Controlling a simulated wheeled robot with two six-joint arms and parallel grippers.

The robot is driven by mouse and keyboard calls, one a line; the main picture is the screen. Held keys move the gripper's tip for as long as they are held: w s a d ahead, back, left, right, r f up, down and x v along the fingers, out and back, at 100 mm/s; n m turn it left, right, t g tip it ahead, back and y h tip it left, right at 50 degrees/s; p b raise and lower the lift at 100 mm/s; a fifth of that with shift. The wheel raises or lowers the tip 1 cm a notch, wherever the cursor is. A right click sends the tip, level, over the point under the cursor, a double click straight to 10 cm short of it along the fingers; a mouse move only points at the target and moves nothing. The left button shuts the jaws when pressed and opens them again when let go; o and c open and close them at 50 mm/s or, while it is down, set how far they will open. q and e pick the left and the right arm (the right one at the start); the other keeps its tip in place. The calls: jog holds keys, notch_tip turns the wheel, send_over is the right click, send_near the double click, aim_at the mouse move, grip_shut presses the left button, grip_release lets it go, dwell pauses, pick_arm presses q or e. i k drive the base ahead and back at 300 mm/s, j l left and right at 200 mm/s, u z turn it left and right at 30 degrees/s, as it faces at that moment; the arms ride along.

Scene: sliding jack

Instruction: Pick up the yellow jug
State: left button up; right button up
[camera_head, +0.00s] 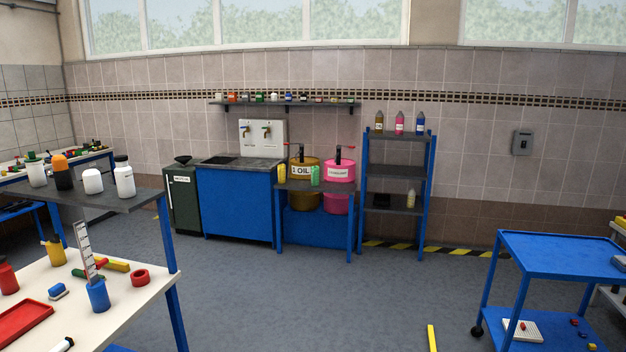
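A small yellow jug (282,173) stands at the left end of a blue-legged bench by the back wall, beside the ochre drum labelled OIL (305,169). It is far off and small, so its handle and cap are not clear. A green jug (315,176) stands to its right, in front of the gap between the ochre drum and a pink drum (339,172). Neither of my grippers shows in the head view.
A blue sink cabinet (236,205) adjoins the bench on the left, and a shelf rack (397,172) stands on its right. Tables (140,290) fill the left foreground; a blue trolley (560,255) is at right. The middle floor is clear except a yellow strip (432,338).

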aim_at(282, 170)
jog(key=i+j+u, duration=0.1)
jog(key=i+u, duration=0.15)
jog(key=i, duration=0.45)
jog(key=i+u, duration=0.1)
jog(key=i, duration=3.85)
jog(key=i+z, duration=0.1)
jog(key=i, duration=0.55)
jog(key=i+j+z, duration=0.1)
jog(key=i, duration=0.5)
jog(key=i+j+z, duration=0.1)
jog(key=i, duration=0.55)
jog(key=i+j+z, duration=0.15)
jog(key=i, duration=0.2)
jog(key=i+j+z, duration=0.2)
jog(key=i, duration=0.1)
